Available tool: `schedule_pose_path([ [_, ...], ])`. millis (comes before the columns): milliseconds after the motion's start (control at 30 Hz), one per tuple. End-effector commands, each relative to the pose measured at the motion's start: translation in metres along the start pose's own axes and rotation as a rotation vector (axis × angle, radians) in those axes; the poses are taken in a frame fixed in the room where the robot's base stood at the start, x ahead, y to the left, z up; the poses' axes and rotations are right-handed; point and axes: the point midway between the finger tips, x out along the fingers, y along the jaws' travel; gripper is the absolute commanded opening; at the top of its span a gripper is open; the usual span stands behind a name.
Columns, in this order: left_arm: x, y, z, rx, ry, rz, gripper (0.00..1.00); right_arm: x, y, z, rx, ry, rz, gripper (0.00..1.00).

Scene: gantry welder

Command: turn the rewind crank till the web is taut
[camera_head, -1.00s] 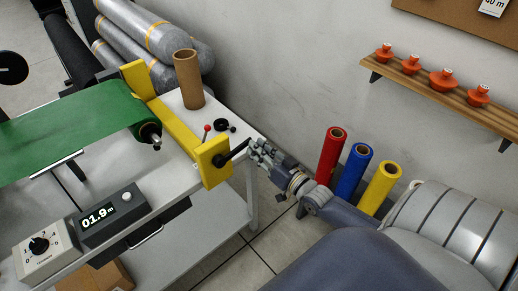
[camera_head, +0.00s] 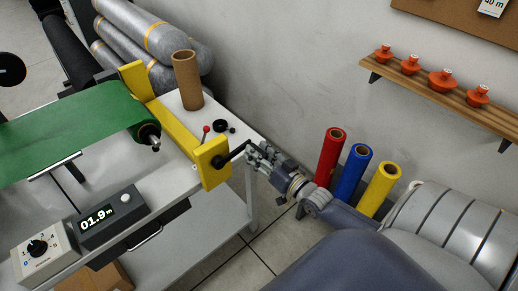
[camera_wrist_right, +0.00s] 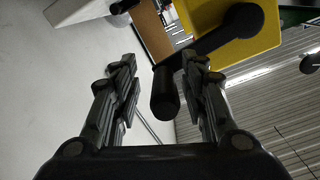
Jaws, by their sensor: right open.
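The rewind crank (camera_head: 233,153) is a black arm on the outer face of a yellow bracket (camera_head: 213,172) at the table's right end. In the right wrist view the crank's black handle (camera_wrist_right: 166,95) hangs between the two fingers of my right gripper (camera_wrist_right: 165,85), with a gap on both sides. My right gripper also shows in the head view (camera_head: 257,152), open at the crank. The green web (camera_head: 70,125) runs from the left onto a roller (camera_head: 149,134) beside the yellow frame. My left gripper is not in view.
A cardboard tube (camera_head: 187,80) stands on the table behind the bracket. A display box (camera_head: 108,214) reads 01.9 m, next to a dial box (camera_head: 43,251). Red (camera_head: 330,157), blue (camera_head: 353,172) and yellow (camera_head: 380,189) rolls stand by the wall.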

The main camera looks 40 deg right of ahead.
Motion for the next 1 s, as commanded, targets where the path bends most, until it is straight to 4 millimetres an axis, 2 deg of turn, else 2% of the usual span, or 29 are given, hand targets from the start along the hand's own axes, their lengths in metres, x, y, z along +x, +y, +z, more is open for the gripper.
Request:
schedule_pose_path([
  [133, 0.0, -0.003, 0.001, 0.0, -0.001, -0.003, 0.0, -0.003, -0.001, -0.002, 0.001, 0.004, -0.001, 0.4],
  [233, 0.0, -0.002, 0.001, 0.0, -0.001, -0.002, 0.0, -0.012, 0.0, -0.001, 0.001, 0.002, -0.001, 0.4],
  [700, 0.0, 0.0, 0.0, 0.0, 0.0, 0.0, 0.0, -0.096, 0.001, 0.001, 0.001, -0.003, 0.001, 0.4],
  [833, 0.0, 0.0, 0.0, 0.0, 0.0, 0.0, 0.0, -0.111, 0.001, 0.001, 0.0, -0.002, 0.001, 0.4],
  [1000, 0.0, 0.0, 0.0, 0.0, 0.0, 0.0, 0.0, -0.119, 0.001, 0.0, 0.0, -0.001, 0.0, 0.4],
])
